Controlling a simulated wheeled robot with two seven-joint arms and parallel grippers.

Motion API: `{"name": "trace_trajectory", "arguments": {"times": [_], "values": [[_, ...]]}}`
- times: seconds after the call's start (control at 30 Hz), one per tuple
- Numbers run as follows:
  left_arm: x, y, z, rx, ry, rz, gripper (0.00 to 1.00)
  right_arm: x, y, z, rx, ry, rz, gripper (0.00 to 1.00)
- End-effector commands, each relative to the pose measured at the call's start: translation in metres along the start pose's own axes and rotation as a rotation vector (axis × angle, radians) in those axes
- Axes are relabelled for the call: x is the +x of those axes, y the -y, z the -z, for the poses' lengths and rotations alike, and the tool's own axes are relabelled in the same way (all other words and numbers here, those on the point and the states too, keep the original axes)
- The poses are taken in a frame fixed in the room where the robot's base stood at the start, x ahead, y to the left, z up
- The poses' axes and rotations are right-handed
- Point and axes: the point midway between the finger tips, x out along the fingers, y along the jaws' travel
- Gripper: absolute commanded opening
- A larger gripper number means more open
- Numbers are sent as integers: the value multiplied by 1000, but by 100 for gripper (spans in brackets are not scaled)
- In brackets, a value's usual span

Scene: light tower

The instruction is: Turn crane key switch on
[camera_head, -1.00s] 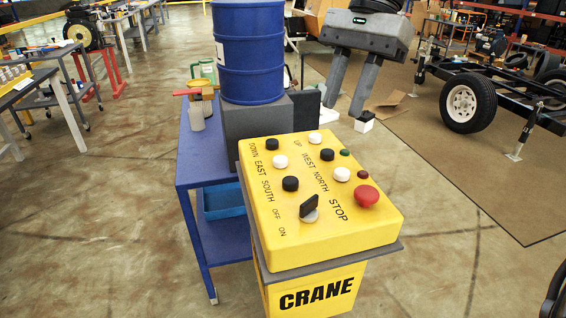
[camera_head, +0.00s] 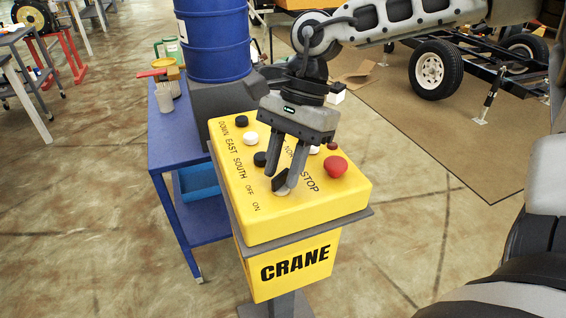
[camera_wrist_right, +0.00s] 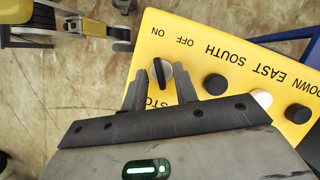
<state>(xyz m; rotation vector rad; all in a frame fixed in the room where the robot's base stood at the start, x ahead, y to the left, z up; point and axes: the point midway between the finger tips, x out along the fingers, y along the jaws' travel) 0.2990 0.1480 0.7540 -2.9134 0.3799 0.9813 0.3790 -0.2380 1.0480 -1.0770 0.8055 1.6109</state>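The crane key switch (camera_head: 279,182) has a black handle on a silver round base, on the top face of the yellow crane control box (camera_head: 225,195). The OFF and ON labels are beside it. My right gripper (camera_head: 281,177) reaches down over the box from above. Its two fingers are apart, with the key handle between their tips. In the right wrist view the key switch (camera_wrist_right: 163,72) shows between the open fingertips (camera_wrist_right: 161,75), with a gap visible on at least one side. Whether either finger touches it I cannot tell. My left gripper is not in view.
A red stop button (camera_head: 335,166) sits close to the right of the gripper. Black and white push buttons, such as the white one (camera_head: 250,139), lie around it. A blue barrel (camera_head: 212,45) stands behind. A blue cart (camera_head: 165,150) is at the left. Floor is open at front left.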

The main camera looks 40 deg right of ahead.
Motion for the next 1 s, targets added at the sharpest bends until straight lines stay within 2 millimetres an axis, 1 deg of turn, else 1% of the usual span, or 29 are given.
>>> {"name": "trace_trajectory", "arguments": {"times": [0.1,0.33,0.37,0.4,0.43,0.47,0.77,1.0], "values": [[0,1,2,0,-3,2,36,4,0,0,0,0,0,29],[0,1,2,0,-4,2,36,5,0,0,0,0,0,29],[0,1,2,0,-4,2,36,5,0,0,0,0,0,24],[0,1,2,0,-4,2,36,5,0,0,0,0,0,12],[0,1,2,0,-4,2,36,5,0,0,0,0,0,4],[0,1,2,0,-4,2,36,4,0,0,0,0,0,0],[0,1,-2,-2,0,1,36,5,0,0,10,0,5,0],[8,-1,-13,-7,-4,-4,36,8,0,1,90,0,42,0]]}}
